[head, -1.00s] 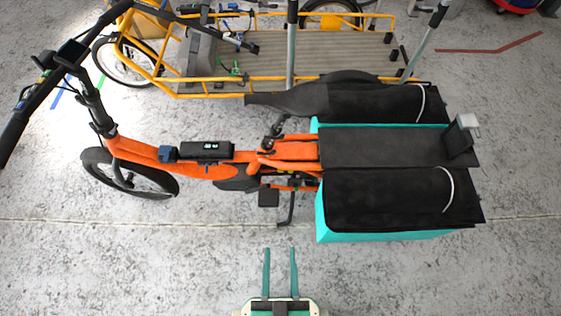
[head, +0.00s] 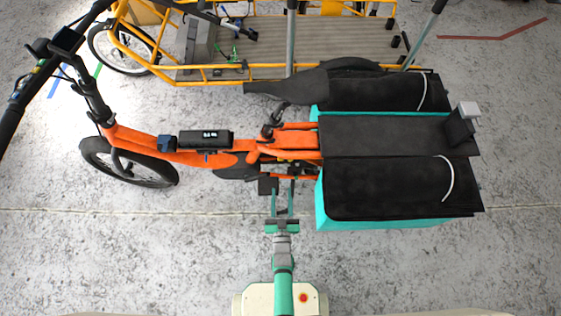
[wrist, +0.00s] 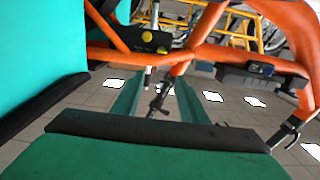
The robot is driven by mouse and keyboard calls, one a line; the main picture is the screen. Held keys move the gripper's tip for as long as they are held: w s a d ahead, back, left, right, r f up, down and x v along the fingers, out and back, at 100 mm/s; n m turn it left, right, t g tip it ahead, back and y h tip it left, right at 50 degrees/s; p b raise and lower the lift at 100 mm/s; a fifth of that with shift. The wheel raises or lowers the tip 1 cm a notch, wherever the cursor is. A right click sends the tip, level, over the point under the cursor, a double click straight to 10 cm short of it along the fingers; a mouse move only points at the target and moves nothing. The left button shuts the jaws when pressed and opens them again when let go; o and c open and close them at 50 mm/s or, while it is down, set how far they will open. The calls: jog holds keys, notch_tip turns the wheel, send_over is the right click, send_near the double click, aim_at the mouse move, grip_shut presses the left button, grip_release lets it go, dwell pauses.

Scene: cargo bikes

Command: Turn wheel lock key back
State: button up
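The orange cargo bike (head: 135,139) stands side-on. In the wrist view, a black part with yellow spots (wrist: 147,37), apparently the wheel lock, sits on the orange frame at upper left of centre. The key itself is too small to make out. In the head view the lock area is not clear. My gripper (head: 282,192) points at the bike's lower middle, left of the turquoise side box. Its two teal fingers (wrist: 158,82) are apart, with nothing held between them. The lock appears beyond the fingertips and above them.
A turquoise box (head: 380,222) with black covers (head: 390,188) is close to my gripper's right. A pedal (head: 267,185) is by the left fingertip. A yellow cargo bike (head: 210,72) stands behind. The floor in front is clear.

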send_near(281, 160)
jog(key=w, duration=0.9)
jog(key=shift+w+a+f, duration=0.1)
jog(key=shift+f, duration=0.1)
jog(key=shift+c, duration=0.3)
grip_shut()
